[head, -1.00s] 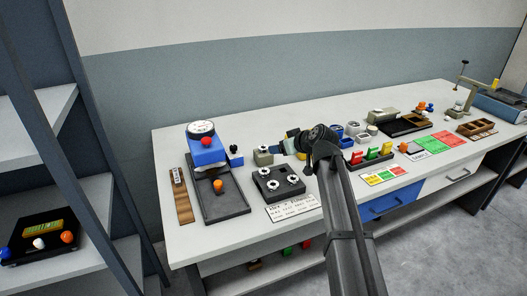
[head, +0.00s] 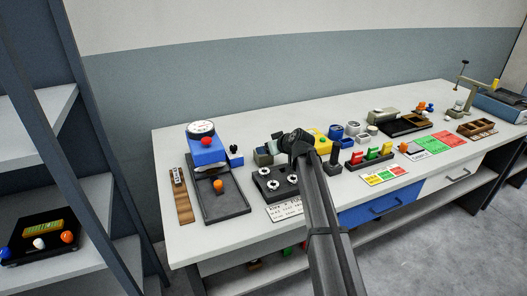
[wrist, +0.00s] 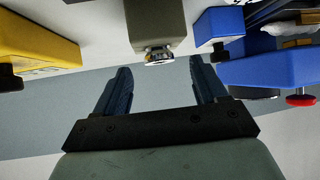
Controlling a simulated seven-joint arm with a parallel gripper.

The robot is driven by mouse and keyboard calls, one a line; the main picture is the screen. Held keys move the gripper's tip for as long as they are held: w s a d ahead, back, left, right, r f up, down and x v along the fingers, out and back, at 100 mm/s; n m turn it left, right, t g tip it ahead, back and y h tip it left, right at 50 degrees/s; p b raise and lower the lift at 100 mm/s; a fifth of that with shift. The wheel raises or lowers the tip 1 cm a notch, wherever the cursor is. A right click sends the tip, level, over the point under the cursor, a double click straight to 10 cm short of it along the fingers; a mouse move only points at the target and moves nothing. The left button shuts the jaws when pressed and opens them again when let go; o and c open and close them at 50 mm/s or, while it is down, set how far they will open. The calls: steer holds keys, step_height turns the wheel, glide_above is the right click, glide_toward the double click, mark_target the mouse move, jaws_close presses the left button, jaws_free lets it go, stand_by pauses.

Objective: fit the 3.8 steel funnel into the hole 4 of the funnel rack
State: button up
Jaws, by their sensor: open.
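A shiny steel funnel (wrist: 158,55) sits on the end of the olive-grey block (wrist: 157,22) in the wrist view, where the scene appears upside down. I cannot read its size. My gripper (wrist: 160,70) is open and empty, its dark blue fingers spread either side of the funnel's line and just short of it. In the head view, the block (head: 263,157) shows beside my wrist, which hides its top and my fingertips. The black funnel rack (head: 272,198) lies in front of the block, with bright round pieces on it. Hole numbers are not legible, and my arm covers its right side.
A blue dial gauge (head: 207,150) on a black tray (head: 225,206) stands left of the rack. A yellow device (head: 322,143) is close right of my wrist. A printed card (head: 285,212) lies in front. Coloured blocks and trays fill the right side.

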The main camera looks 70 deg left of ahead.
steer(key=x, duration=0.2)
steer(key=shift+a+f, duration=0.15)
steer(key=shift+a, duration=0.2)
steer(key=c, duration=1.2)
